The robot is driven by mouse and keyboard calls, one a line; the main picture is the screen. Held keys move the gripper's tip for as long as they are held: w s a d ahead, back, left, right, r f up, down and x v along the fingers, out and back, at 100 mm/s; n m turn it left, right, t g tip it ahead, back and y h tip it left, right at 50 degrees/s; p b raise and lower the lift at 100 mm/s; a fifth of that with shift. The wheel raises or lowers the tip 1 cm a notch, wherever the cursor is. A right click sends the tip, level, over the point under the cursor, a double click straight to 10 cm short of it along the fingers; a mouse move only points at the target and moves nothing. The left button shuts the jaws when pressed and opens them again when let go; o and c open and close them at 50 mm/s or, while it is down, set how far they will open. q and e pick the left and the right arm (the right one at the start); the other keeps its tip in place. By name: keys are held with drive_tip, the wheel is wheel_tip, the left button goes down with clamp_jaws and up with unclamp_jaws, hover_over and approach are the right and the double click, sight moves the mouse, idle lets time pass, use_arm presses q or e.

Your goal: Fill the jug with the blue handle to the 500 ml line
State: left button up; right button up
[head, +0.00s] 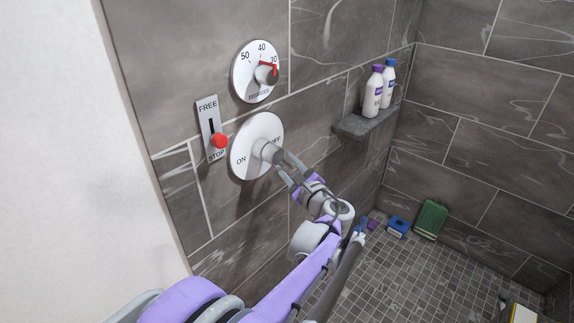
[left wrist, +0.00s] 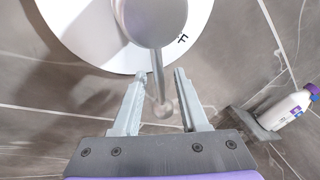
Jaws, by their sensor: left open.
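A round white ON/OFF plate (head: 243,160) with a grey knob (head: 264,149) is on the tiled wall; its lever (left wrist: 157,78) points down and right in the head view. My left gripper (head: 284,168) is at this lever. In the left wrist view its open fingers (left wrist: 160,74) stand on either side of the lever, whose round end lies between them; contact is unclear. Above is a temperature dial (head: 247,82) with its red pointer near 30. A FREE/STOP slider (head: 219,141) has its red knob near STOP. I cannot make out a jug with a blue handle. My right gripper is not in view.
A corner shelf (head: 352,126) holds a purple-capped bottle (head: 373,93) and a blue-capped bottle (head: 388,84). Near the wall on the floor are a green item (head: 431,218), a blue item (head: 398,226) and a small purple item (head: 372,224). The middle floor is largely clear.

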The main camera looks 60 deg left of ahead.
use_arm(q)
clamp_jaws()
idle(1.3)
